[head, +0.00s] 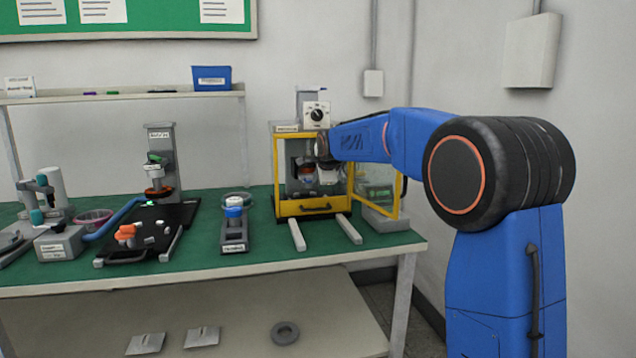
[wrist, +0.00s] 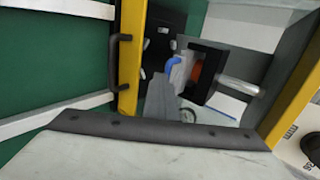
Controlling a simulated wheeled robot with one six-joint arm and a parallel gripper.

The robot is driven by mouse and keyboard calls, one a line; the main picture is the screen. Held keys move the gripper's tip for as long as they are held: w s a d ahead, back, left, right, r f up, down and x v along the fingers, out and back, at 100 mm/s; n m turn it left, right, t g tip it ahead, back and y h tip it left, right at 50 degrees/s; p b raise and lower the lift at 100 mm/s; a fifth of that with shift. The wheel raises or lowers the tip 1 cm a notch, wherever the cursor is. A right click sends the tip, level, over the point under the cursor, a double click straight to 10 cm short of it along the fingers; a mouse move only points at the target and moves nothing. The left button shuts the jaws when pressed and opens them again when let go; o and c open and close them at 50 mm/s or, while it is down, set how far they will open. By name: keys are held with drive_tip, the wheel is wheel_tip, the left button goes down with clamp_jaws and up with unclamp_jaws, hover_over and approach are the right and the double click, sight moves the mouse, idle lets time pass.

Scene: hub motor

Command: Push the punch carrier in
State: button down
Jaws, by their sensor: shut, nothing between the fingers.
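The press (head: 278,175) has a yellow frame and stands on the green bench, its front open. Inside it, in the wrist view, are a black block (wrist: 208,72) with an orange ring and a silver rod, and a grey part (wrist: 160,98) beside them. I cannot tell which of these is the punch carrier. My gripper (head: 328,174) is shut and empty at the right side of the press opening. It partly covers the inside in the head view. I cannot tell whether it touches anything.
The yellow-framed clear door (head: 378,188) is swung open to the right, close to my arm. Two pale rails (head: 297,234) stick out in front of the press. A control box with a knob (head: 316,115) sits on top.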

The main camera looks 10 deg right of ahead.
drive_tip(key=shift+w+r, duration=0.2)
drive_tip(key=f+v, duration=0.1)
drive_tip(key=v, duration=1.6)
drive_tip(key=s+d+f+n+g, duration=0.1)
drive_tip(key=s+f+n+g, duration=0.1)
drive_tip(key=s+f+n, duration=0.4)
drive_tip(key=s+d+f+n+g, duration=0.1)
drive_tip(key=s+f+n, duration=0.5)
drive_tip(key=s+f, duration=0.7)
drive_tip(key=s+d+f+n+g, duration=0.2)
drive_tip(key=s+f+n, duration=0.3)
drive_tip(key=s, duration=2.4)
wheel_tip(320, 180, down, 6)
drive_tip(key=shift+d+r+n+g, duration=0.1)
drive_tip(key=shift+d+n+g, duration=0.2)
drive_tip(key=shift+n, duration=0.1)
drive_tip(key=shift+r, duration=0.1)
